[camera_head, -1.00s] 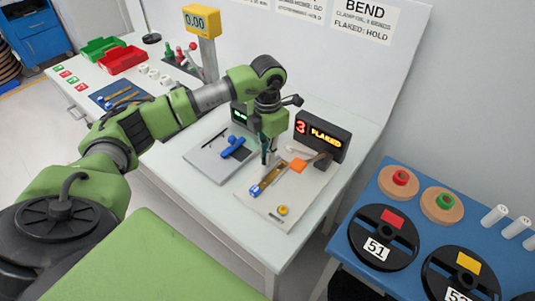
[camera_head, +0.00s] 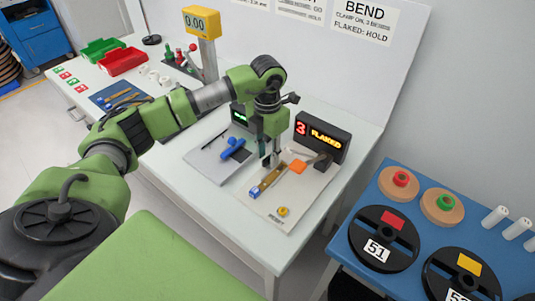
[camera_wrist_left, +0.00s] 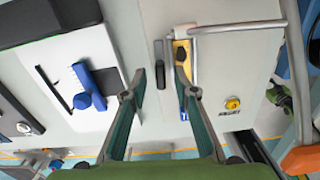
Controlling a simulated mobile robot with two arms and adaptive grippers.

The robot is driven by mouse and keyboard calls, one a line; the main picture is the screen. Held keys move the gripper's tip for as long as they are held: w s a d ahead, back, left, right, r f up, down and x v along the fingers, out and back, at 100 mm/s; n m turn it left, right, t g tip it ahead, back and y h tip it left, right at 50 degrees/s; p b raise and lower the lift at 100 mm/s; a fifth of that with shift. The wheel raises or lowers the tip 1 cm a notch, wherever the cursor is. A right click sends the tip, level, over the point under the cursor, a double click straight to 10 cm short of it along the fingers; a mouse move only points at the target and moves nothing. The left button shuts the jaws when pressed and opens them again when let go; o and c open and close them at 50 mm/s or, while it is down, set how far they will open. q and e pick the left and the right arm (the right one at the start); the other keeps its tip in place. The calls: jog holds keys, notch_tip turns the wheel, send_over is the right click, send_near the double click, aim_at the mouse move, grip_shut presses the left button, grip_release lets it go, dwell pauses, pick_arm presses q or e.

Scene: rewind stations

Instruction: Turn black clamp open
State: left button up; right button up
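My left gripper (camera_head: 269,159) points down over the bench fixture, just left of the orange piece (camera_head: 298,166). In the left wrist view, its two green fingers (camera_wrist_left: 157,78) are apart. A short dark bar (camera_wrist_left: 160,64), which looks like the black clamp, shows in the gap between them. The fingers do not appear to press on it; whether they touch it is hard to tell. In the head view the fingers hide most of the clamp. A yellow and blue strip (camera_head: 263,184) lies beside it on the pale plate (camera_head: 287,209). My right gripper is out of view.
A display reading "3 FLAKED" (camera_head: 321,137) stands behind the plate. A grey plate with a blue handled piece (camera_head: 233,148) lies to the left. A yellow knob (camera_head: 283,211) sits at the plate's front. A blue table with reels (camera_head: 381,238) stands to the right.

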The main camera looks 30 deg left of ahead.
aim_at(268, 158)
pick_arm(q)
notch_tip(268, 158, up, 12)
dwell(0.7)
dwell(0.4)
